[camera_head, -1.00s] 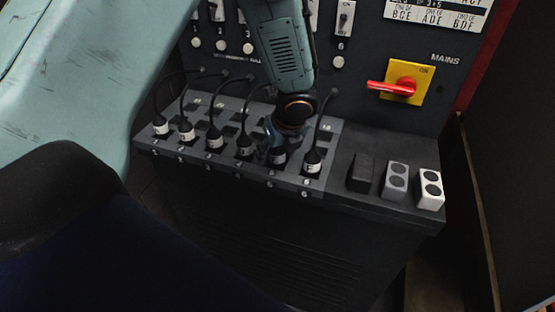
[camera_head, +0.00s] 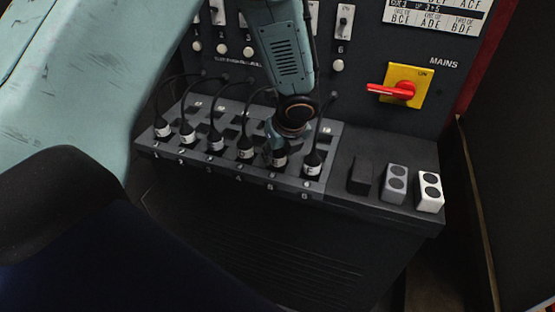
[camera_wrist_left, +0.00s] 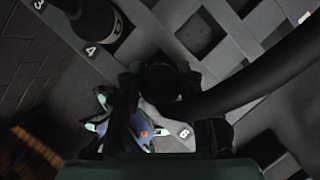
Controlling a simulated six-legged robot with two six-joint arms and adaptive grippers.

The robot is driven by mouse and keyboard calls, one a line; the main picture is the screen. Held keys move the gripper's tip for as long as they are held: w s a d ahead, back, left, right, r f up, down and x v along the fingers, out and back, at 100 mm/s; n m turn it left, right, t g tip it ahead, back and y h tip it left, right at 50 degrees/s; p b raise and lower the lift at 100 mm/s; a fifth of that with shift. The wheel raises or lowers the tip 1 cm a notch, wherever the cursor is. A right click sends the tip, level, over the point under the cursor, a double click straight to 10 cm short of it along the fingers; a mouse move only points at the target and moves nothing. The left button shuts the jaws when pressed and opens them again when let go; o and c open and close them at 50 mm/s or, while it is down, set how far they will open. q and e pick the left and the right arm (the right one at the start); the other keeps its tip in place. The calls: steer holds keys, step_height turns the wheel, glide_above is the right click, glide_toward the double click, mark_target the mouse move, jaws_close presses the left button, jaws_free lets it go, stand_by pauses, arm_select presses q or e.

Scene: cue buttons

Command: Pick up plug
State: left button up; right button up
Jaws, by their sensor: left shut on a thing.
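Black plugs with white labels stand in a row in the grey socket panel (camera_head: 228,172) in the head view. My left gripper (camera_head: 275,146) reaches down from above onto the plug (camera_head: 279,160) second from the right end of the row. It is shut on this plug, which still appears to be in its slot. In the left wrist view the black plug (camera_wrist_left: 163,82) sits between the dark fingers of the gripper (camera_wrist_left: 170,112), with its thick cable running off to the right. The plug's lower end is hidden. My right gripper is not in view.
A neighbouring plug (camera_head: 312,163) stands close on the right and another plug (camera_head: 246,149) on the left, with looping cables behind. Black, grey and white blocks (camera_head: 395,184) stand to the right. A red mains switch (camera_head: 393,91) is on the upright panel.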

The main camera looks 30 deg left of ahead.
arm_select(q)
steer(key=shift+w+r, duration=0.1)
step_height(320, 180, up, 9)
steer(key=shift+f+p, duration=0.2)
steer(key=shift+p, duration=1.05)
steer(key=shift+r, duration=0.6)
step_height(320, 180, up, 6)
steer(key=p, duration=0.6)
steer(key=shift+f, duration=0.1)
steer(key=shift+f, duration=0.1)
